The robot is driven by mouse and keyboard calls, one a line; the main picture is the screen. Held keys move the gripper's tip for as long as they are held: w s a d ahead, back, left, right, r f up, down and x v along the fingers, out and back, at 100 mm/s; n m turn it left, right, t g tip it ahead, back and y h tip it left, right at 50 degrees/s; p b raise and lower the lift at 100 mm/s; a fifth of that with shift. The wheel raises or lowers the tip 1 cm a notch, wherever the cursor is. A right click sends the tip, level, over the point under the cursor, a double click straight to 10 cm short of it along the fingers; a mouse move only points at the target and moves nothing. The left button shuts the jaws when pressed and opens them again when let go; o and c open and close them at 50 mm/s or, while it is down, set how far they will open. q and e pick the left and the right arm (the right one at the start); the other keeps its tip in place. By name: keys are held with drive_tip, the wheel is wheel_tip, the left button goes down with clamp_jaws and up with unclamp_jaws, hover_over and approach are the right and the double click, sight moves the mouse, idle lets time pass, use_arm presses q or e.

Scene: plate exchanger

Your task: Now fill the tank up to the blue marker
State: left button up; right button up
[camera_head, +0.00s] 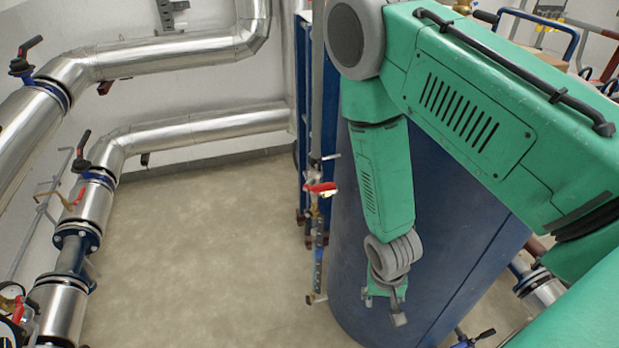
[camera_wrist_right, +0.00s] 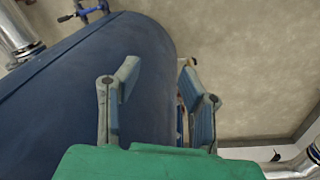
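The large blue tank (camera_head: 455,230) stands right of centre in the head view, partly hidden behind my right arm. It also fills the left half of the right wrist view (camera_wrist_right: 90,85). A thin vertical pipe with a red-handled valve (camera_head: 321,187) runs along the tank's left side. A narrow bluish strip (camera_head: 318,268) shows low on that pipe; I cannot tell whether it is the blue marker. My right gripper (camera_head: 384,305) points down in front of the tank. In the right wrist view its fingers (camera_wrist_right: 158,80) are apart, with nothing held. My left gripper is not in view.
Silver pipes (camera_head: 180,55) with black-handled valves line the left wall and back. A blue frame (camera_head: 303,120) stands behind the thin pipe. A black-handled valve (camera_head: 475,338) sits low at the right. The floor (camera_head: 210,250) between the left pipes and the tank is clear.

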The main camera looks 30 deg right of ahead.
drive_tip(key=w+d+r+m+p, duration=0.2)
drive_tip(key=w+r+m, duration=0.4)
drive_tip(key=w, duration=0.4)
wheel_tip(320, 180, up, 18)
drive_tip(key=m+y, duration=0.1)
drive_tip(key=m, duration=1.5)
hover_over(325, 183)
wheel_tip(325, 183, down, 14)
drive_tip(key=shift+r+p, duration=0.15)
drive_tip(key=shift+p, duration=0.5)
clamp_jaws()
